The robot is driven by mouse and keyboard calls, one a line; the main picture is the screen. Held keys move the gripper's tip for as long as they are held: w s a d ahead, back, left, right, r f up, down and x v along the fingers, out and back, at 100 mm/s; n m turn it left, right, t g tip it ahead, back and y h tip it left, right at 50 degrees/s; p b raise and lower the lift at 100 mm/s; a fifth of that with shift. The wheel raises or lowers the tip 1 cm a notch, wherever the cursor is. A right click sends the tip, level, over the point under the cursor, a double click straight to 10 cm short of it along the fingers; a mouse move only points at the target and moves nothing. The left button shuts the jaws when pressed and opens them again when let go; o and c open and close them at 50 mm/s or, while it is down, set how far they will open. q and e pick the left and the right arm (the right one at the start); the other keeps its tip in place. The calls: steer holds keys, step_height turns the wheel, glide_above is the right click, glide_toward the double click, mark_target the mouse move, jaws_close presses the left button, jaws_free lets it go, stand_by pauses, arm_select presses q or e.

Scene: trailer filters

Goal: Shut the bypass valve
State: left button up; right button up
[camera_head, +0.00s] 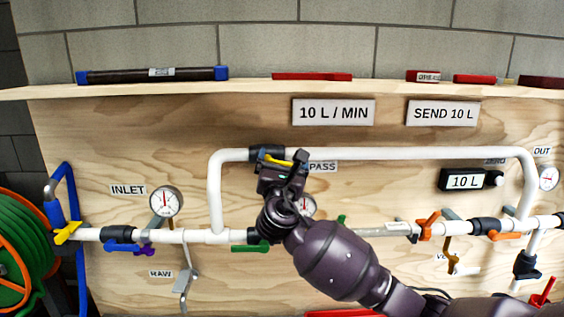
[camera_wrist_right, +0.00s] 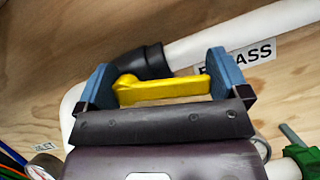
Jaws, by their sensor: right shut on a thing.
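The bypass valve (camera_head: 259,152) is a black fitting on the upper white pipe, left of the partly covered "BYPASS" label (camera_head: 322,167). Its yellow handle (camera_head: 279,162) lies close to the line of the pipe, slightly tilted. In the right wrist view the yellow handle (camera_wrist_right: 165,90) spans between the blue fingers, with the black valve body (camera_wrist_right: 140,64) behind it. My right gripper (camera_head: 282,166) is shut on the handle; its fingers (camera_wrist_right: 160,82) sit at the handle's two ends. My left gripper is not in view.
My right arm covers part of the lower pipe and a gauge (camera_head: 308,204). A shelf (camera_head: 245,88) runs above; a green hose reel (camera_head: 22,245) stands left.

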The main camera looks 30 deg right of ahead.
steer(key=m+g+h, duration=0.1)
steer(key=m, duration=0.1)
steer(key=f+m+g, duration=0.1)
steer(key=m, duration=0.2)
steer(key=shift+w+a+f+h+b, duration=0.1)
steer(key=shift+a+f+h+b, duration=0.1)
steer(key=shift+h+b, duration=0.2)
steer(key=m+g, duration=0.1)
steer(key=m, duration=0.1)
steer(key=f+m+g, duration=0.1)
steer(key=m, duration=0.2)
steer(key=shift+w+a, duration=0.1)
steer(key=shift+a, duration=0.05)
steer(key=m+g, duration=0.1)
steer(key=m, duration=0.1)
steer(key=a+f+m+g, duration=0.1)
steer(key=m, duration=0.2)
steer(key=w+m+g+p, duration=0.1)
steer(key=m, duration=0.2)
steer(key=shift+a+f+y, duration=0.2)
steer(key=shift+a+y, duration=0.1)
steer(key=shift+a, duration=0.05)
steer(key=shift+m, duration=0.3)
steer(key=o, duration=0.9)
